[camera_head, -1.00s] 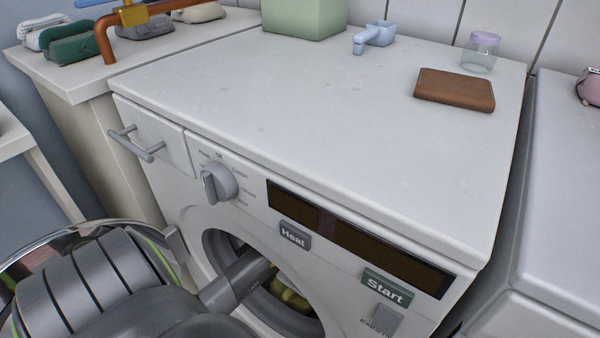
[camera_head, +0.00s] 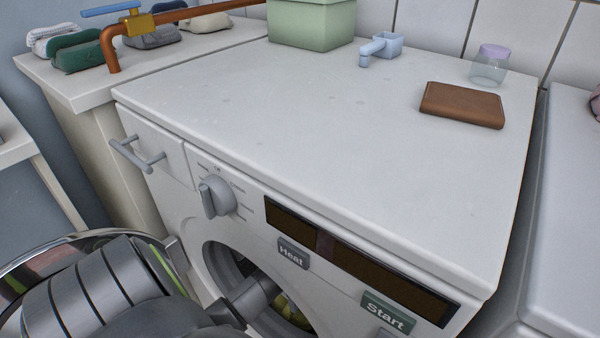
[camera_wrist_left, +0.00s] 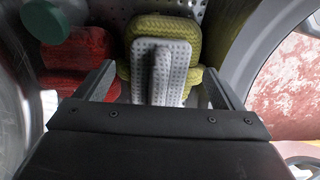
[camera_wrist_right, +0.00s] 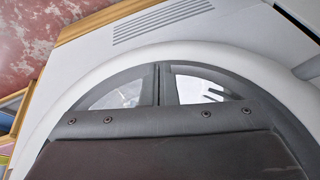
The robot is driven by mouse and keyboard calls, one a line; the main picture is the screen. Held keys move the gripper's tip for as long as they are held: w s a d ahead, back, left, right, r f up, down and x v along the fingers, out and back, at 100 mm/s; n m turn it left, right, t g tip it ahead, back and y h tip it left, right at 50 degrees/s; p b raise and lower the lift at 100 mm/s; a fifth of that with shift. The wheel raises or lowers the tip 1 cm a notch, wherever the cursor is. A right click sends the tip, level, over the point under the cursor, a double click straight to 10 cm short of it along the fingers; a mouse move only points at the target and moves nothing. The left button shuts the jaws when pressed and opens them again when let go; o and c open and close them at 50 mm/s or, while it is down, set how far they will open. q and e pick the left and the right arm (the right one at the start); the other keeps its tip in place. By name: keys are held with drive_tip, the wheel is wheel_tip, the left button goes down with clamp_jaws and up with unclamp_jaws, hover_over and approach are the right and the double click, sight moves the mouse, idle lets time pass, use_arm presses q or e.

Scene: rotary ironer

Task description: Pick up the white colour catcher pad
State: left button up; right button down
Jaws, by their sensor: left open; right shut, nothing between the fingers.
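The white colour catcher pad (camera_wrist_left: 181,72) shows in the left wrist view as a pale dotted slab with a raised ridge along its middle. It lies on yellow-green folded cloth (camera_wrist_left: 166,26) inside the drum. My left gripper (camera_wrist_left: 158,72) is open, with one finger on each side of the pad and gaps between. I cannot tell if the fingers reach its depth. In the head view my left arm goes into the drum opening, and the pad and the left fingers are hidden. My right gripper (camera_wrist_right: 159,72) is shut and empty in the right wrist view.
Red cloth (camera_wrist_left: 82,50) and a dark green item (camera_wrist_left: 45,20) lie left of the pad. The round door (camera_head: 40,255) stands open at left. The machine top (camera_head: 300,130) holds a brown wallet-like block (camera_head: 462,105), a jar (camera_head: 490,66) and a green box (camera_head: 312,25).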

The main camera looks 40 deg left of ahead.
use_arm(q)
drive_tip(key=shift+f, duration=0.55)
drive_tip(key=c, duration=1.1)
drive_tip(key=shift+o, duration=0.2)
drive_tip(key=shift+r, duration=0.2)
